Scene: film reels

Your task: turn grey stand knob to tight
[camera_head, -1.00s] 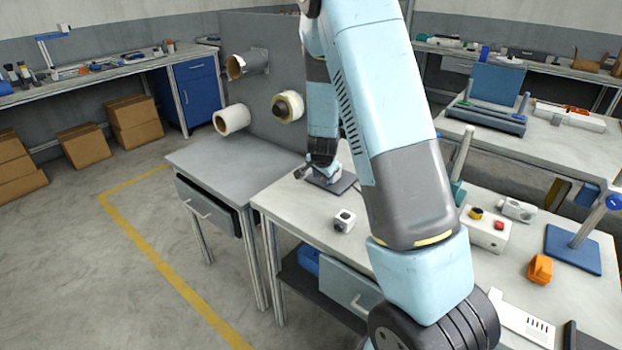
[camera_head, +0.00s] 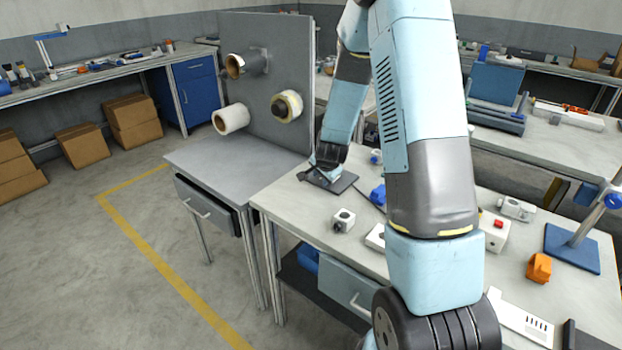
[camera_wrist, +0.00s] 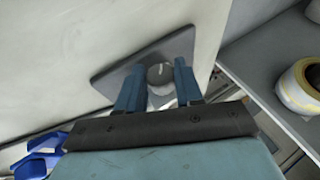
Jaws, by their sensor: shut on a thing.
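The grey stand's dark flat base (camera_head: 345,184) lies on the white workbench, near its left corner. It also shows in the wrist view (camera_wrist: 108,82), under my gripper. The round grey knob (camera_wrist: 160,73) with a pale mark on its face sits between my two blue fingers in the wrist view. My gripper (camera_wrist: 161,66) is shut on the knob, a finger on each side. In the head view my gripper (camera_head: 322,172) points down over the base and hides the knob. Whether the knob is tight cannot be told.
Blue parts (camera_head: 378,194) lie right of the stand. A grey side table (camera_head: 235,155) adjoins at left, with a panel holding rolls (camera_head: 287,106) behind it.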

